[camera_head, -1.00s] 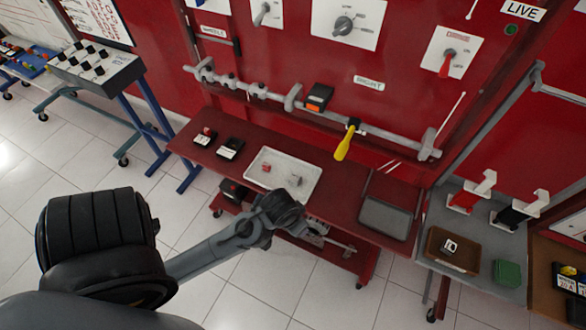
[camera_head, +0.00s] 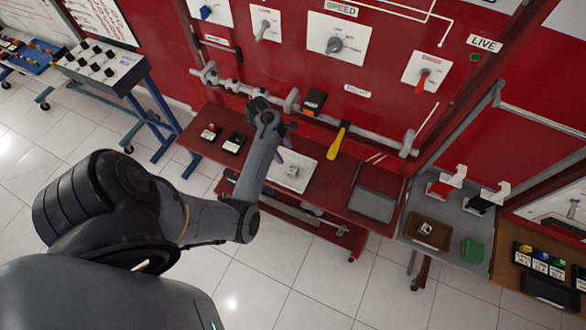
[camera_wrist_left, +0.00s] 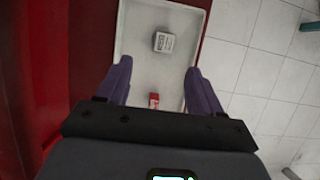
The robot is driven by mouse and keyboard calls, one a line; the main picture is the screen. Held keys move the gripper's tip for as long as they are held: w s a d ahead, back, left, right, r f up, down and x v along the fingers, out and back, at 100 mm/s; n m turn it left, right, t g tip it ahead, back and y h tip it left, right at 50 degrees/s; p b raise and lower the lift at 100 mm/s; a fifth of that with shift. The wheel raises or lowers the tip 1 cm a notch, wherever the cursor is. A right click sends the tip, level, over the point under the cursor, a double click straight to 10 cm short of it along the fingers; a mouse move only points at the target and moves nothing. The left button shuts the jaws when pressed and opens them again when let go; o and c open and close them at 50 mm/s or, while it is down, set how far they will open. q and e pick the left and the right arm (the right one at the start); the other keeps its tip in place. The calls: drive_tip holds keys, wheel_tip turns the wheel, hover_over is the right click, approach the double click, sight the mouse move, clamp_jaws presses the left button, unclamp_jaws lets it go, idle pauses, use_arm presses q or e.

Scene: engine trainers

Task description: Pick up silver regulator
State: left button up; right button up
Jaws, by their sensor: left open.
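The silver regulator (camera_wrist_left: 163,43), a small grey block with a dark label, lies in the white tray (camera_wrist_left: 128,30) near its upper middle in the left wrist view. In the head view the silver regulator (camera_head: 292,171) shows in the tray (camera_head: 305,178), just beyond my arm. My left gripper (camera_wrist_left: 158,69) is open and empty above the tray. Its two purple fingers stand apart, with the regulator between and beyond their tips in the wrist view. A small red block (camera_wrist_left: 154,100) lies in the tray between the fingers. My arm hides part of the tray in the head view.
The tray sits on a red bench (camera_head: 335,190) against a red panel. Two dark small items (camera_head: 235,143) lie to its left.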

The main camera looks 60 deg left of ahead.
use_arm(q)
drive_tip(key=b, duration=0.1)
hover_over(292, 169)
drive_tip(key=a, duration=0.2)
drive_tip(key=f, duration=0.4)
drive_tip(key=shift+s+a, duration=0.1)
drive_tip(key=shift+s, duration=0.3)
drive_tip(key=x, duration=0.1)
drive_tip(key=b+x, duration=0.1)
drive_tip(key=x, duration=0.1)
drive_tip(key=shift+s+d+f, duration=0.2)
drive_tip(key=shift+d+f, duration=0.1)
drive_tip(key=shift+f, duration=0.1)
drive_tip(key=shift+w+d+f+b, duration=0.2)
drive_tip(key=shift+f+b, duration=0.2)
drive_tip(key=shift+f, duration=0.25)
drive_tip(key=c, duration=1.1)
drive_tip(key=shift+c, duration=0.2)
drive_tip(key=shift+r, duration=0.1)
